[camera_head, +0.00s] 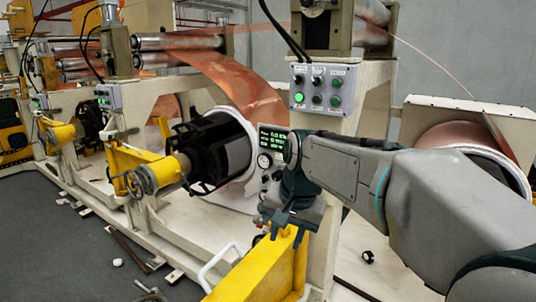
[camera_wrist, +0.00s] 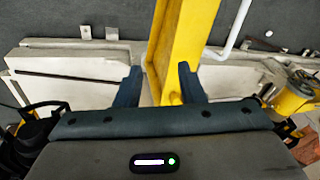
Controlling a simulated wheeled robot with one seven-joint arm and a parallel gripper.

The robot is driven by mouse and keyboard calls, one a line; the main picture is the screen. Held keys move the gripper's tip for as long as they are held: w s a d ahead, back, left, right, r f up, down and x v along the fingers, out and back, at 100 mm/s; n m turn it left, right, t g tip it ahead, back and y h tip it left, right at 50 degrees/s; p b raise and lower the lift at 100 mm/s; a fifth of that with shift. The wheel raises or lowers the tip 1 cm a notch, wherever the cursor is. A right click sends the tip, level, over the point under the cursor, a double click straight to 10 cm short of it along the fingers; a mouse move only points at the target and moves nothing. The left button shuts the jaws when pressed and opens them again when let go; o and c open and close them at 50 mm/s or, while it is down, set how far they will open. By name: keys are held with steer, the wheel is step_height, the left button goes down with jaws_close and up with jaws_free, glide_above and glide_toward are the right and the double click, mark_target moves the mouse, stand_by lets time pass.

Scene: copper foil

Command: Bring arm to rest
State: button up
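My arm (camera_head: 415,200) reaches in from the right of the head view, bent at the elbow. My gripper (camera_head: 286,236) hangs from its end, pointing down over a yellow beam (camera_head: 258,275). In the wrist view my gripper's two fingers (camera_wrist: 160,84) are spread apart with nothing held between them. The yellow beam (camera_wrist: 180,40) runs behind the gap, nearer the right finger; I cannot tell how far below the fingertips it is.
A control box (camera_head: 318,88) with buttons is mounted above my gripper. A black roll core (camera_head: 213,152) with a white rim lies left of it, under copper foil (camera_head: 235,80). A copper roll (camera_head: 465,150) is behind my arm. Grey floor (camera_head: 60,240) is open at lower left.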

steer(key=s+d+f+n, duration=0.1)
steer(key=s+d+f, duration=0.2)
steer(key=s+d, duration=0.1)
steer(key=s+d+f+n+t+h, duration=0.1)
steer(key=s+d+f, duration=0.2)
steer(key=s, duration=0.4)
steer(key=s+d+f+n, duration=0.1)
steer(key=s+d+f, duration=0.2)
steer(key=s, duration=0.3)
steer(key=shift+d+n+h, duration=0.3)
steer(key=shift+d, duration=0.55)
stand_by(0.4)
